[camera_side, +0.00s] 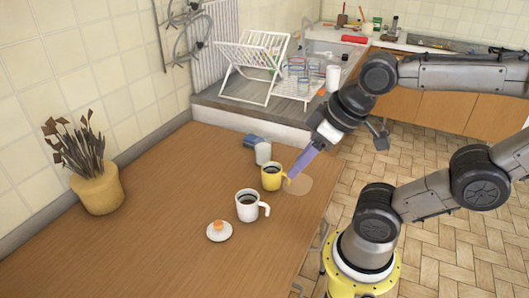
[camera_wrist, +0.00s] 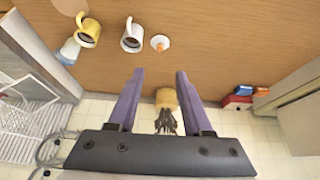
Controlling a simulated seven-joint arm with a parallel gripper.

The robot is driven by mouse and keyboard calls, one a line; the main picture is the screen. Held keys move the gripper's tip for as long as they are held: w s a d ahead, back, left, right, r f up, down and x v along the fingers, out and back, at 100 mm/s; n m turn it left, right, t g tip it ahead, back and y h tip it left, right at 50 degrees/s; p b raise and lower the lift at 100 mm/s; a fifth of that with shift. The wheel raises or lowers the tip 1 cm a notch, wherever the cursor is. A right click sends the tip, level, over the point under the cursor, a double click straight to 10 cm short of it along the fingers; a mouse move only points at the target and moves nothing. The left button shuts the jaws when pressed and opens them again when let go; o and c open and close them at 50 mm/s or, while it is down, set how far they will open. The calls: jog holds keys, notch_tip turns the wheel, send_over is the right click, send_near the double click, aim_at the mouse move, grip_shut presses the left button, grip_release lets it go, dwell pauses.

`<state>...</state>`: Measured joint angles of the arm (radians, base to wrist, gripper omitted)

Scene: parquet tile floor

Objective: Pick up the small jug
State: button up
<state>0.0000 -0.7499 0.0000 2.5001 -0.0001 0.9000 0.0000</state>
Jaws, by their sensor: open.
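A small white jug-like container (camera_side: 263,153) stands on the wooden table behind the yellow mug, with a blue object (camera_side: 254,140) beside it; I cannot tell for sure that it is the jug. A pale and blue shape shows at the left in the wrist view (camera_wrist: 70,48). A yellow mug (camera_side: 271,178) and a white mug (camera_side: 248,206), both with dark contents, stand nearer; they also show in the wrist view as the yellow mug (camera_wrist: 88,32) and white mug (camera_wrist: 131,40). My gripper (camera_side: 291,178) is open and empty, its purple fingers just right of the yellow mug.
A white saucer (camera_side: 212,236) with a small orange item lies near the white mug. A pale round mat (camera_side: 300,187) lies by the table's right edge. A potted plant (camera_side: 97,190) stands far left. A dish rack (camera_side: 250,65) is behind. The table's left middle is clear.

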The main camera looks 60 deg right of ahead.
dwell(0.4)
jog(key=o, duration=0.6)
jog(key=shift+c, duration=0.2)
jog(key=shift+w, duration=0.1)
jog(key=n+t+h, duration=0.3)
jog(key=n+h, duration=0.2)
jog(key=n, duration=0.8)
send_over(265, 149)
jog(key=s, duration=0.2)
notch_tip(265, 149, down, 13)
jog(key=s+d+f+n+t+y, duration=0.25)
jog(key=d+f+n, duration=0.3)
jog(key=f, duration=0.45)
jog(key=shift+m+h, duration=0.45)
jog(key=shift+m, duration=0.1)
jog(key=shift+d+r+x, duration=0.1)
jog(key=shift+d+x, duration=0.05)
jog(key=shift+x, duration=1.55)
jog(key=shift+d+r+x, duration=0.1)
jog(key=shift+d+x, duration=0.05)
jog(key=shift+x, duration=1.55)
